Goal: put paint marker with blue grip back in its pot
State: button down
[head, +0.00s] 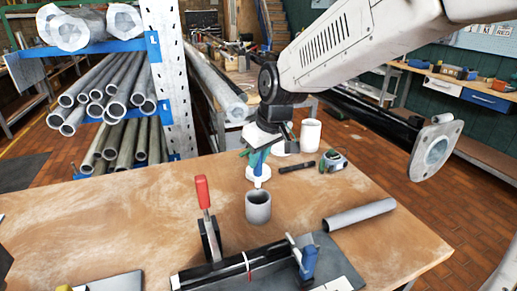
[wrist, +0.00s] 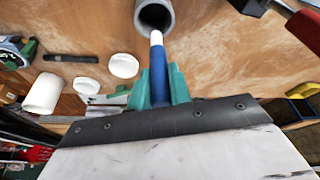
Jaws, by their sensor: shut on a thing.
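My gripper (head: 257,157) is shut on the paint marker (wrist: 158,82), with its green fingertips on either side of the blue grip. The marker also shows in the head view (head: 258,163), upright or nearly so, with its white end pointing down. A grey open-topped pot (head: 258,207) stands on the wooden table, nearer the head camera than the marker. In the wrist view the pot's dark mouth (wrist: 154,16) lies just beyond the white end. The marker appears above and outside the pot; the exact gap is hard to tell.
A red-handled clamp (head: 203,192) stands left of the pot. A grey pipe (head: 360,214) lies to the right. A white cup (head: 310,135), a black pen-like stick (head: 296,166) and a teal tape measure (head: 333,160) sit behind. White discs (wrist: 124,65) lie near the marker.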

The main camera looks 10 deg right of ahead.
aim_at(260, 171)
jog(key=shift+s+f, duration=0.1)
jog(key=shift+f, duration=2.85)
jog(key=c, duration=1.2)
grip_release()
